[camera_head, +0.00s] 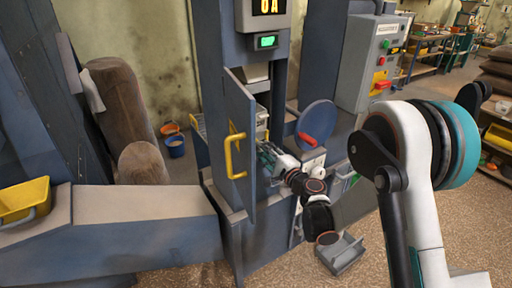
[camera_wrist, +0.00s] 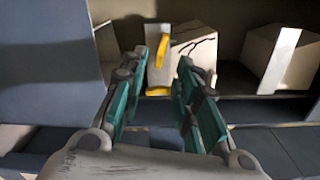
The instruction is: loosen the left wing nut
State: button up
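My gripper (camera_wrist: 163,62) is open, with its two teal fingers apart and nothing between the pads that I can make out as held. Beyond the fingertips is an upright yellow piece (camera_wrist: 161,50), likely the left wing nut, in front of a cracked cream block (camera_wrist: 195,48). It shows between the fingers, close to the left fingertip; I cannot tell whether they touch. A smaller yellow piece (camera_wrist: 157,91) lies below it. In the head view my gripper (camera_head: 266,152) reaches into the housing's opening, and the wing nut cannot be made out there.
A blue door (camera_head: 239,140) with a yellow handle (camera_head: 235,156) stands open left of my gripper. A round blue cover (camera_head: 316,118) with a red handle is at its right. A second cream block (camera_wrist: 290,55) sits at the right inside. A grey tray (camera_head: 341,252) lies on the floor.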

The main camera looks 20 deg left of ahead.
jog(key=b+x, duration=0.1)
jog(key=x, duration=0.5)
grip_shut()
